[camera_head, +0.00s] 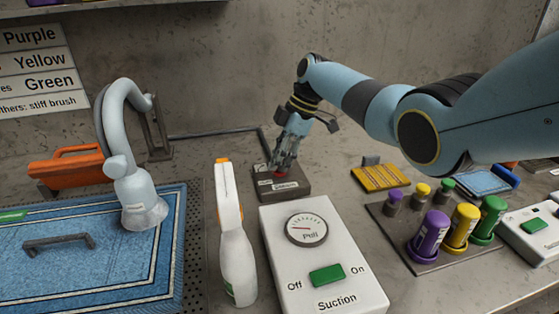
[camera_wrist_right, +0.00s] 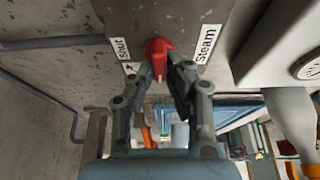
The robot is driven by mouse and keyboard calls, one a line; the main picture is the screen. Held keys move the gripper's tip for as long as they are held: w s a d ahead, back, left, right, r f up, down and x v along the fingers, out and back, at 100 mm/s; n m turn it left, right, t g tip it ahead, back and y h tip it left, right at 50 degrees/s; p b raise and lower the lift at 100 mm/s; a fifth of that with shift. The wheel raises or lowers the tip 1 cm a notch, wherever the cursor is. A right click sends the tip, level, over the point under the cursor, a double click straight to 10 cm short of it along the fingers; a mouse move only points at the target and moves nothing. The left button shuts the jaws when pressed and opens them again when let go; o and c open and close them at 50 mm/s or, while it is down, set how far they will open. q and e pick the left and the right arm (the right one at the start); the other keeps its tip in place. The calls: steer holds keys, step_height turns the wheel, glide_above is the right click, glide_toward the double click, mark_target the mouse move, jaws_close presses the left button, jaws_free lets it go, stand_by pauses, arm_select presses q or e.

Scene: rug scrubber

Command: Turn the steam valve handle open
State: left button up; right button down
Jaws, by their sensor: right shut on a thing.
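The steam valve is a dark box (camera_head: 288,184) against the back wall, with white labels on it. Its small red handle (camera_wrist_right: 158,50) sits between a "Shut" label (camera_wrist_right: 123,49) and a "Steam" label (camera_wrist_right: 208,44) in the wrist view. In the head view only a bit of red shows below the fingers. My right gripper (camera_head: 283,164) reaches down onto the valve from above. In the wrist view its fingers (camera_wrist_right: 166,80) are shut on the red handle, one on each side. My left gripper is not in view.
A white suction box (camera_head: 338,285) with a gauge and green switch stands in front of the valve. A spray bottle (camera_head: 236,250) is beside it. A curved hose head (camera_head: 143,205) stands on the blue rug (camera_head: 80,285). Coloured bottles (camera_head: 460,225) stand at right.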

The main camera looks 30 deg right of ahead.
steer(key=shift+a+f, duration=0.15)
steer(key=shift+f, duration=0.05)
steer(key=c, duration=1.7)
jaws_free()
steer(key=shift+c, duration=0.2)
steer(key=o, duration=0.4)
steer(key=shift+w+a+f, duration=0.1)
steer(key=shift+r, duration=0.25)
steer(key=v, duration=1.1)
steer(key=shift+d+r, duration=0.3)
